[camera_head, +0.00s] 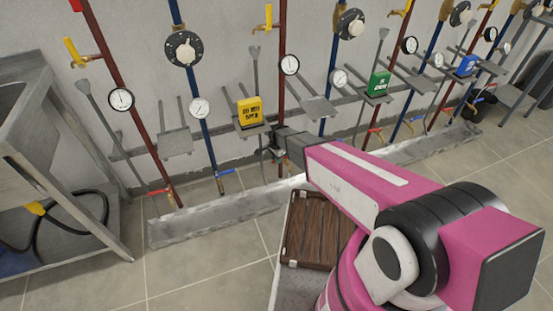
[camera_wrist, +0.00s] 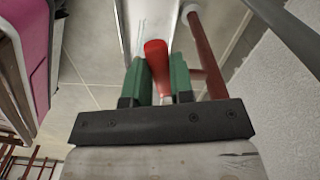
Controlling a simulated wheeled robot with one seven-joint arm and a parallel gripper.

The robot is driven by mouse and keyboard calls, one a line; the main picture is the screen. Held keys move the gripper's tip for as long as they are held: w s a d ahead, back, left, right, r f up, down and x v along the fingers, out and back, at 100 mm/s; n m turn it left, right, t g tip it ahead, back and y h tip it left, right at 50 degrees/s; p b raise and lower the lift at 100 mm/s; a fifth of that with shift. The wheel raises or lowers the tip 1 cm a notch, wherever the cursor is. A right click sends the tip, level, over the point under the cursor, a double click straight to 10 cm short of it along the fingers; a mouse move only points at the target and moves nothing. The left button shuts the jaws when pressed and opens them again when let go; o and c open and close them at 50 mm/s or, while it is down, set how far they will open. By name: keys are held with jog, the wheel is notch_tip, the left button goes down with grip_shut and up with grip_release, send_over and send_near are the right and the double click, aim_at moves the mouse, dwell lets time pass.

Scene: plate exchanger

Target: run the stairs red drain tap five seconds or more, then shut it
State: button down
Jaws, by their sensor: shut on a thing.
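In the wrist view, a red tap handle (camera_wrist: 155,50) stands between the two green fingers of my gripper (camera_wrist: 157,75), which is shut on it. A red pipe (camera_wrist: 208,55) with a short side branch runs just right of the handle. In the head view, my gripper (camera_head: 276,150) is low at the wall by the middle red pipe (camera_head: 282,50), right of the yellow box (camera_head: 249,110). The gripped tap is hidden there behind my gripper and arm. I cannot tell whether the tap is open, and no running water is visible.
A long grey trough (camera_head: 215,217) lies on the floor under the pipes. Other red drain taps, such as the left one (camera_head: 160,190), and blue ones (camera_head: 226,172) hang nearby. A metal bench (camera_head: 75,215) stands left. A wooden crate (camera_head: 318,230) is below my arm.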

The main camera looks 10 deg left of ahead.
jog(key=shift+s, duration=0.1)
jog(key=d+n, duration=0.7)
jog(key=n, duration=0.8)
jog(key=shift+s+d, duration=0.2)
jog(key=shift+s, duration=0.1)
dwell(0.4)
jog(key=c, duration=1)
grip_release()
jog(key=shift+r, duration=0.1)
notch_tip(320, 180, up, 11)
jog(key=shift+f, duration=0.2)
